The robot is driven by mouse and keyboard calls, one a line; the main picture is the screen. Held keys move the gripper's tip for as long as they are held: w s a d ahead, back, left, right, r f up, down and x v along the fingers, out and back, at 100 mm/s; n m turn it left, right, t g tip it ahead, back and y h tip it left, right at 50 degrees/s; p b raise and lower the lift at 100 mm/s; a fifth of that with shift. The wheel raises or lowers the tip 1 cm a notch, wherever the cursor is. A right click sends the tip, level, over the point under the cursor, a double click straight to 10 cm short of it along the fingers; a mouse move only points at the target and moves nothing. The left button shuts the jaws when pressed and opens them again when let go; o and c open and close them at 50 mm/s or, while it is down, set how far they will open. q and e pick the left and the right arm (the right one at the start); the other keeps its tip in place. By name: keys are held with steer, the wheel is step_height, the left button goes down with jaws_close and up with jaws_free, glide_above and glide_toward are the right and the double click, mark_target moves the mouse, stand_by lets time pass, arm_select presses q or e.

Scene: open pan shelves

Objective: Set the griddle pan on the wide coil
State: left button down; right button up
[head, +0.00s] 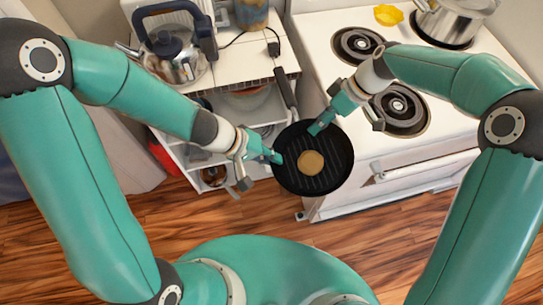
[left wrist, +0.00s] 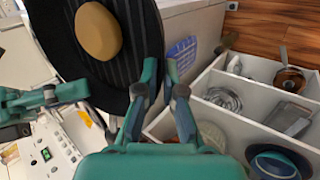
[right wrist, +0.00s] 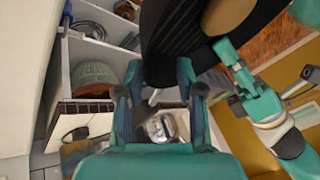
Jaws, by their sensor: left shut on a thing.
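The black ridged griddle pan (head: 290,173) is in the air in front of the stove, a tan round cake (head: 311,162) on it. Its handle (head: 286,90) points away toward the counter. My left gripper (head: 279,157) is shut on the pan's left rim; the left wrist view shows the rim (left wrist: 122,75) at its fingertips. My right gripper (head: 318,130) is at the far right rim, its fingers spread with the pan (right wrist: 170,45) between them; contact is unclear. The front coil (head: 400,108) is bare and looks wider than the bare back coil (head: 357,43).
A steel pot (head: 452,20) stands on a back burner, with a yellow item (head: 388,14) beside it. A kettle (head: 178,60) is on the left counter above open shelves (head: 262,108) holding pans and bowls. The oven handle (head: 425,165) juts from the stove front.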

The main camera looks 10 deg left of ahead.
steer(key=v, duration=1.1)
steer(key=d+f+m+t, duration=0.5)
steer(key=d+m, duration=0.2)
steer(key=m, duration=0.3)
steer(key=s+f+m+g, duration=0.1)
steer(key=s+f+m, duration=0.2)
steer(key=s+f, duration=0.7)
steer(key=s+a+f+m+g+h, duration=0.1)
steer(key=s+f+m, duration=0.1)
steer(key=s+f, duration=0.9)
step_height(320, 180, down, 5)
steer(key=shift+s+a+f+m, duration=0.1)
steer(key=shift+s+a+m, duration=0.1)
steer(key=shift+s+m, duration=0.15)
steer(key=shift+w, duration=0.1)
